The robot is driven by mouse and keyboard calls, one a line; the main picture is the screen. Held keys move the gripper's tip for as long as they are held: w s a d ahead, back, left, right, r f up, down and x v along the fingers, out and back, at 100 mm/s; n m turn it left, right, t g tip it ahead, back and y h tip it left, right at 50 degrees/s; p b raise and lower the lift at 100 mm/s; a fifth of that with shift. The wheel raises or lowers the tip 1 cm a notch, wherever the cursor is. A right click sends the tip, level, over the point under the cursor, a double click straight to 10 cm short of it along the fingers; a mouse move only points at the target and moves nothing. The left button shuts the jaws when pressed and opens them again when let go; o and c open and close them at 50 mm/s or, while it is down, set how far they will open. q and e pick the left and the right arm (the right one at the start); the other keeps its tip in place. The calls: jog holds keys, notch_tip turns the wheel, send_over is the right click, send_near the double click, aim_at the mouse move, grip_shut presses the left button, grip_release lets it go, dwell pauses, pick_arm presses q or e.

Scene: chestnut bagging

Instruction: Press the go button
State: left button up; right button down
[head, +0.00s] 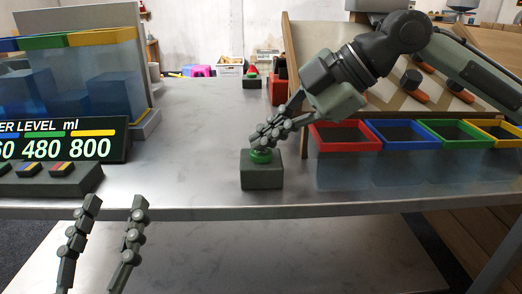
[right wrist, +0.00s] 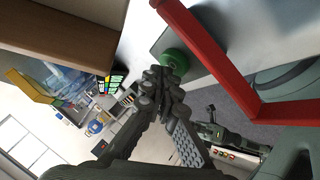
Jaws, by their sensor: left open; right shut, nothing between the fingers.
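The go button is a green round button (head: 261,156) on a dark grey box (head: 262,175) near the table's front edge. My right gripper (head: 262,142) is shut and empty, tilted down, with its fingertips right at the top of the button in the head view. In the right wrist view the green button (right wrist: 174,62) shows just past the closed fingertips (right wrist: 165,78). I cannot tell for certain whether they touch or how far the button is pressed. My left gripper (head: 112,208) is open and empty, low at the left, in front of the table edge.
Red (head: 345,146), blue, green and yellow bins stand right of the button box. A water-level display (head: 65,142) with a small button panel (head: 45,178) and a clear tank stand at left. Another dark box (head: 251,82) stands farther back. The middle of the table (head: 190,130) is clear.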

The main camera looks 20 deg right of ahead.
aim_at(266, 153)
jog(key=shift+f, duration=0.25)
dwell(0.4)
jog(key=shift+r+p, duration=0.8)
jog(key=shift+p, duration=0.35)
notch_tip(266, 153, up, 5)
jog(key=p, duration=0.6)
jog(key=shift+r, duration=0.1)
dwell(0.3)
